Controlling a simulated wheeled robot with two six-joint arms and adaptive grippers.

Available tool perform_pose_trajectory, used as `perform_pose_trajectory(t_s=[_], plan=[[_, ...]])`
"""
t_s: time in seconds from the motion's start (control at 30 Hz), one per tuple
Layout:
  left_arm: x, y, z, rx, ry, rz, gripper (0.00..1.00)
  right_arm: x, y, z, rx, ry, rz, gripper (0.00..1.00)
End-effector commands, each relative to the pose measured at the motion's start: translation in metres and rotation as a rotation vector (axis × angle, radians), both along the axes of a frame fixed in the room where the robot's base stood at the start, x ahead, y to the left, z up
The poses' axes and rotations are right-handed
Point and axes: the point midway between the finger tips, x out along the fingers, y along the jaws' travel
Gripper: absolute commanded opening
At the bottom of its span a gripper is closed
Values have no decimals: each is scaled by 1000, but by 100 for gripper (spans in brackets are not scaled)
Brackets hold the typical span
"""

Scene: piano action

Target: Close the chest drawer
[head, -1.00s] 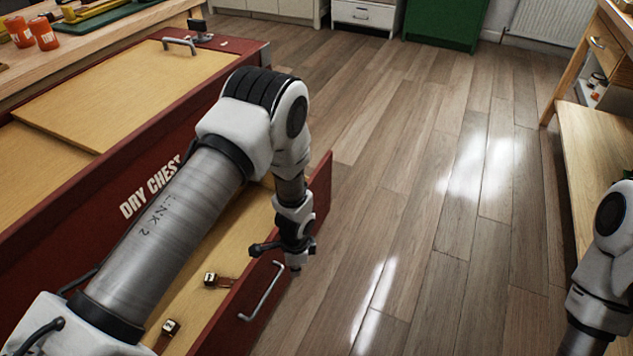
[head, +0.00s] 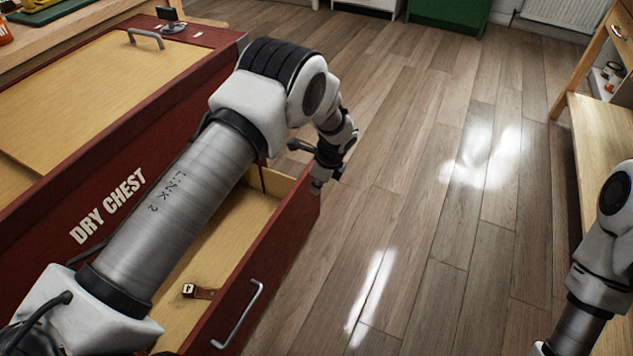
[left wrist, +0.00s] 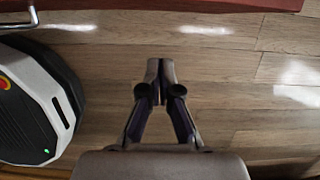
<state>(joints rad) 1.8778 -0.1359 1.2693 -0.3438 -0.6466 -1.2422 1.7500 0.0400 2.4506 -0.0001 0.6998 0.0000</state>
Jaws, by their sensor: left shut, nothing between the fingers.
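The red chest (head: 150,160), lettered "DRY CHEST", stands at the left in the head view. Its drawer (head: 285,235) is pulled out, with its wooden inside showing behind my left arm. A metal handle (head: 238,315) is on the drawer's front. My left gripper (head: 316,186) is at the far end of the drawer front; I cannot tell whether it touches. In the left wrist view, its fingers (left wrist: 160,68) are shut and empty above the floor. A red edge (left wrist: 200,4) and part of a handle (left wrist: 18,20) show along the top there. My right gripper is out of view.
A small piece with a brown strap (head: 197,291) lies in the drawer. A wooden bench (head: 598,135) stands at the right. The wood floor (head: 430,200) between is clear. A green cabinet (head: 450,12) is at the back.

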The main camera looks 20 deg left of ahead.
Motion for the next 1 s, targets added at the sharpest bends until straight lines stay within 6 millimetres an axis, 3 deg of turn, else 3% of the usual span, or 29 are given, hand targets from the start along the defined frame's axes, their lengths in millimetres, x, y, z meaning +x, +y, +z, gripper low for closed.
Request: perform_pose_trajectory(t_s=[0.1, 0.3, 0.53, 1.0], plan=[[-1, 7, -32, -1, 3, 3, 0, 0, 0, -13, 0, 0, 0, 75], [2, 20, -69, -1, -1, 4, 0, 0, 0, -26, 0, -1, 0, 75], [4, 52, -64, -1, -1, 4, 0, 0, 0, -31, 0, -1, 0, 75], [4, 58, -63, -1, 1, 2, 0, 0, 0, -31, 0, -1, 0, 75]])
